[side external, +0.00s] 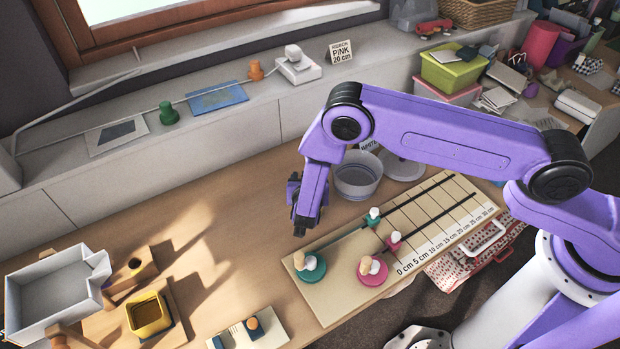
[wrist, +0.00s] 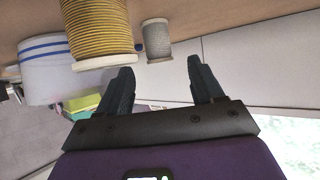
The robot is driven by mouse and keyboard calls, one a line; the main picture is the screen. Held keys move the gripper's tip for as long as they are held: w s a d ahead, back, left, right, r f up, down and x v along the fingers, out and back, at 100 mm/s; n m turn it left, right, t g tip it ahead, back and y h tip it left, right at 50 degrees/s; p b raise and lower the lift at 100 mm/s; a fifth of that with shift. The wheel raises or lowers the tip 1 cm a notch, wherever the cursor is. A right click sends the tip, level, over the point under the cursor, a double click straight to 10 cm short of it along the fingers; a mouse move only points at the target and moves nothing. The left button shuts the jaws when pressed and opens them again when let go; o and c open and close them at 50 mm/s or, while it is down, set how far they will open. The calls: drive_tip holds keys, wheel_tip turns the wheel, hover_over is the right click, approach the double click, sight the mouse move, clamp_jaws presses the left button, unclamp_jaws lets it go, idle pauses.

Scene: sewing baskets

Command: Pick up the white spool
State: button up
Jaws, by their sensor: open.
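A small white spool-like piece (side external: 292,52) stands on a white block (side external: 299,70) on the back ledge, by a sign reading "PINK 20 cm". My gripper (side external: 299,230) hangs over the table left of the measuring board, well apart from that piece. In the wrist view my gripper (wrist: 160,88) has its two dark fingers spread, with nothing between them. Beyond the fingers, the wrist view shows a large yellow-wound spool (wrist: 100,28) and a small grey-wound spool (wrist: 157,38). I cannot match these two to the side view.
An orange spool (side external: 255,71) and a green spool (side external: 168,113) stand on the ledge. A white blue-striped basket (side external: 357,182) is right of my gripper; it also shows in the wrist view (wrist: 42,72). The board (side external: 440,225) holds green and pink pieces. Left-centre table is bare.

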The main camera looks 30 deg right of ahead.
drive_tip(key=shift+x, duration=2.65)
drive_tip(key=shift+f, duration=0.1)
drive_tip(key=c, duration=1.1)
